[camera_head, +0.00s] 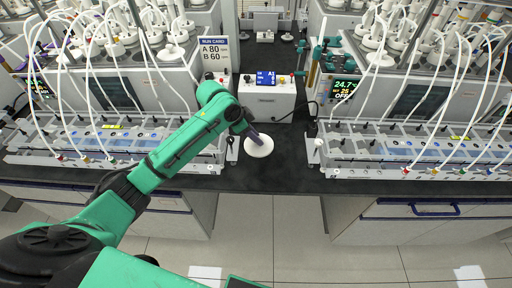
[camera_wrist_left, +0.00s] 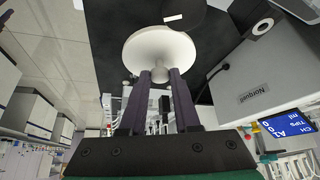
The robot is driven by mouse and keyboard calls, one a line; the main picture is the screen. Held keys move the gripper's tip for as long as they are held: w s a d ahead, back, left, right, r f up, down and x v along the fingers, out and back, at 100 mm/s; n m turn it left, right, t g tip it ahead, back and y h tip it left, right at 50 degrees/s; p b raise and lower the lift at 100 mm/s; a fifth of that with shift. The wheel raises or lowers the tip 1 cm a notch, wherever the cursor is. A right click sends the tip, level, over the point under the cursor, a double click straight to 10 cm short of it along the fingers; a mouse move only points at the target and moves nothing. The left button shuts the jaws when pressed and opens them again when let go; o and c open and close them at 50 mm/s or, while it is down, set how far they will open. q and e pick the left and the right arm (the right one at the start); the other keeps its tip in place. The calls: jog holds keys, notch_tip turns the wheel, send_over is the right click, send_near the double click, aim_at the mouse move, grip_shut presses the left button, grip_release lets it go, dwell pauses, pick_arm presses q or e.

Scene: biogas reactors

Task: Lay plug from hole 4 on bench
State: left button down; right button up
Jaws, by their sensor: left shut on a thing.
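A white plug with a round disc (camera_head: 259,146) is at my left gripper (camera_head: 250,132), over the black bench (camera_head: 232,180) in the gap between the two reactor units. In the left wrist view the disc of the plug (camera_wrist_left: 160,48) shows large past the fingertips. My left gripper (camera_wrist_left: 159,76) is shut on the plug's narrow stem. I cannot tell for certain whether the disc touches the bench. The hole that the task names cannot be made out. My right gripper is not in view.
A white control box with a blue display (camera_head: 266,92) stands behind the plug; it also shows in the left wrist view (camera_wrist_left: 262,75). A run card sign (camera_head: 214,52) stands behind it to the left. Reactor racks with white tubes flank the gap. The bench's front strip is clear.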

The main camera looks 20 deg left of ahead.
aim_at(253, 145)
pick_arm(q)
jog(key=f, duration=0.4)
jog(key=w+f, duration=0.1)
jog(key=f, duration=0.2)
jog(key=shift+f+p, duration=0.1)
jog(key=shift+p, duration=0.3)
jog(key=shift+s+f, duration=0.1)
jog(key=shift+f, duration=0.3)
jog(key=c, duration=0.6)
grip_release()
jog(key=shift+c, duration=0.2)
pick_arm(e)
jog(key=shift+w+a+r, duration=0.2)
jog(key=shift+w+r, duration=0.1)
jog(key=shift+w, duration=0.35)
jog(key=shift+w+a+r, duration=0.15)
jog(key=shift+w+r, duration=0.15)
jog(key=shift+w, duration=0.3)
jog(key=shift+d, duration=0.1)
